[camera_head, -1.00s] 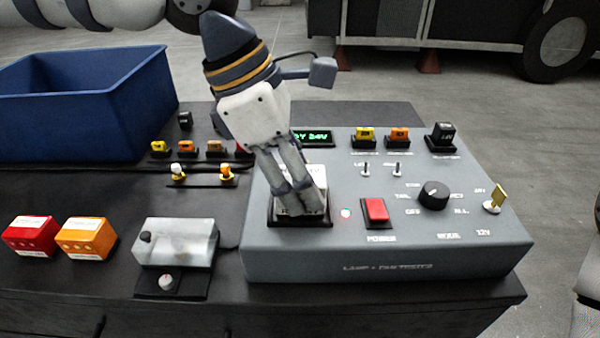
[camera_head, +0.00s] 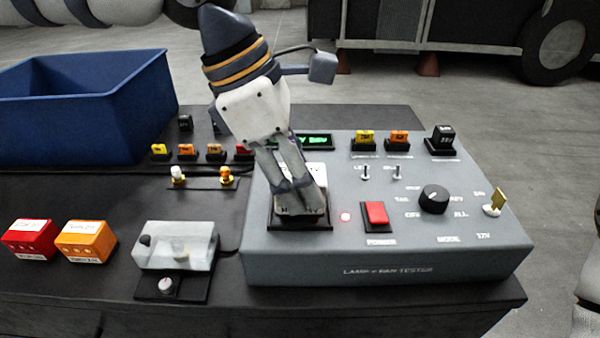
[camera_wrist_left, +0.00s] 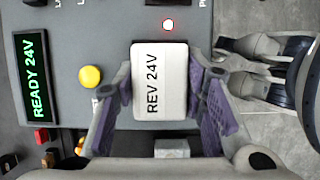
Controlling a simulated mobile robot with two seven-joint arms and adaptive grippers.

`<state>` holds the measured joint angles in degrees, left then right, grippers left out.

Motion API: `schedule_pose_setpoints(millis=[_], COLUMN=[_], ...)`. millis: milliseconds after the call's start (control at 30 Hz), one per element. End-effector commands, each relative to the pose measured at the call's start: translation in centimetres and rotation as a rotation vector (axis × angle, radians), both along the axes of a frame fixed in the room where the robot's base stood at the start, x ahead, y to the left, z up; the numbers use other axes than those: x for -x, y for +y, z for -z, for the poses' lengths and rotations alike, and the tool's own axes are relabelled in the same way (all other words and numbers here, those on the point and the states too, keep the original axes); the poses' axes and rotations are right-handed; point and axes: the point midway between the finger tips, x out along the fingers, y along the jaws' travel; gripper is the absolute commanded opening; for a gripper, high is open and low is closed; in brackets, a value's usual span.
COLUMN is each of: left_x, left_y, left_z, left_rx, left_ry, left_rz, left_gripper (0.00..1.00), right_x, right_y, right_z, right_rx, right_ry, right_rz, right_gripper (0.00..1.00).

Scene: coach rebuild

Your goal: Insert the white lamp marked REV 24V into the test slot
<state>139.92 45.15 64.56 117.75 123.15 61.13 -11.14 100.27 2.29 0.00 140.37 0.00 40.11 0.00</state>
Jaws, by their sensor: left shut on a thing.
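The white lamp marked REV 24V (camera_wrist_left: 160,82) sits between the fingers of my left gripper (camera_wrist_left: 160,112), which is shut on it. In the head view my left gripper (camera_head: 300,205) points down at the black-framed test slot (camera_head: 276,217) on the grey tester. Only a white part of the lamp (camera_head: 317,171) shows there behind the fingers. The lamp is at the slot, but the fingers hide how deep it is. The tester's display (camera_wrist_left: 35,76) reads READY 24V. My right arm shows only in part at the right edge; its jaw state is unclear.
The grey tester (camera_head: 390,260) carries a red power switch (camera_head: 376,214), a black knob (camera_head: 433,198), a lit red light (camera_head: 345,216) and coloured lamps at the back.

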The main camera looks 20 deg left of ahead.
Motion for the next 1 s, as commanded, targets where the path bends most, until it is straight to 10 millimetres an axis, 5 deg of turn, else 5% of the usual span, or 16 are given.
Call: schedule_pose_setpoints(millis=[967, 1000], left_x=[0.0, -0.1], left_y=[0.0, 0.0], left_z=[1.3, 1.2], left_rx=[0.000, 0.001], left_ry=[-0.001, -0.001], left_rz=[-0.001, -0.001], left_gripper=[0.07, 0.45], right_x=[0.0, 0.0], right_y=[0.0, 0.0], right_z=[0.0, 0.0], right_rx=[0.000, 0.000], right_ry=[0.000, 0.000], right_rz=[0.000, 0.000], right_gripper=[0.00, 0.00])
